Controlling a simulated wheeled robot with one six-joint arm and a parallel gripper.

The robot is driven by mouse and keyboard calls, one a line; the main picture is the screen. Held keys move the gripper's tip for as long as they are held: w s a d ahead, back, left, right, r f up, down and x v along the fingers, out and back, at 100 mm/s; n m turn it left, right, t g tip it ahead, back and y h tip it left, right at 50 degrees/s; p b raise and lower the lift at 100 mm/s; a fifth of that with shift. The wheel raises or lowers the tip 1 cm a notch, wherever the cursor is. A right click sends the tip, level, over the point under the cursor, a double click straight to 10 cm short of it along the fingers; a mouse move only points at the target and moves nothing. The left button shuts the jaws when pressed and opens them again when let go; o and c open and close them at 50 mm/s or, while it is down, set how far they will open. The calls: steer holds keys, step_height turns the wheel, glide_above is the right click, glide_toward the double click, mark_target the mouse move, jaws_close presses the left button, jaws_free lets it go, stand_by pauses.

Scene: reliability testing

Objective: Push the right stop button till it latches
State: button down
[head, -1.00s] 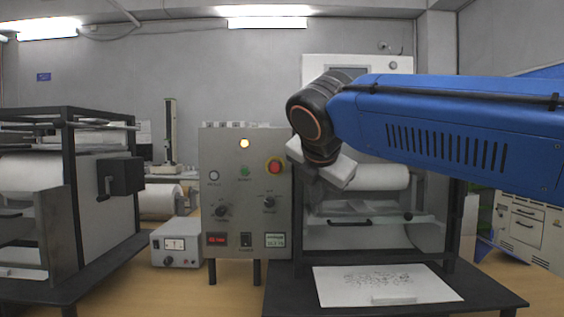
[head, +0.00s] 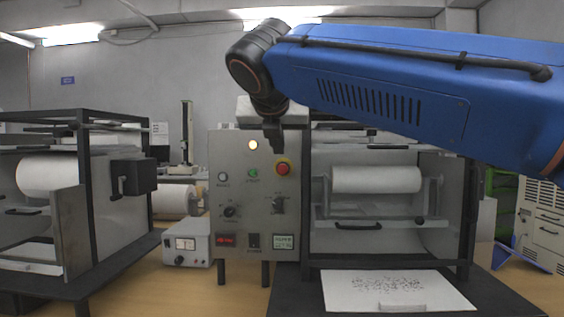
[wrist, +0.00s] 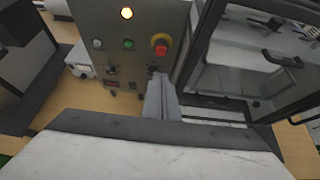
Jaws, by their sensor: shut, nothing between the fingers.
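The red stop button (head: 282,168) with its yellow collar is at the upper right of the grey control panel (head: 236,190). It also shows in the wrist view (wrist: 161,46), near the panel's right edge. It is the only red stop button I can make out. My gripper (head: 277,148) is shut and empty. In the head view its tips appear just above the button. In the wrist view the closed fingers (wrist: 157,80) lie below the button in the picture, with a visible gap. How far they are from the panel face is hard to judge.
A lit amber lamp (head: 253,145), a green button (head: 252,173) and several knobs share the panel. Right of it stands a framed machine with a white roll (head: 376,179). A printed sheet (head: 395,291) lies in front. Another roll machine (head: 50,180) stands at left.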

glide_toward(283, 165)
steer(key=w+f, duration=0.3)
steer(key=f, duration=0.1)
steer(key=shift+w+r, duration=0.1)
steer(key=shift+w, duration=1)
steer(key=shift+w, duration=0.9)
steer(key=shift+s, duration=0.1)
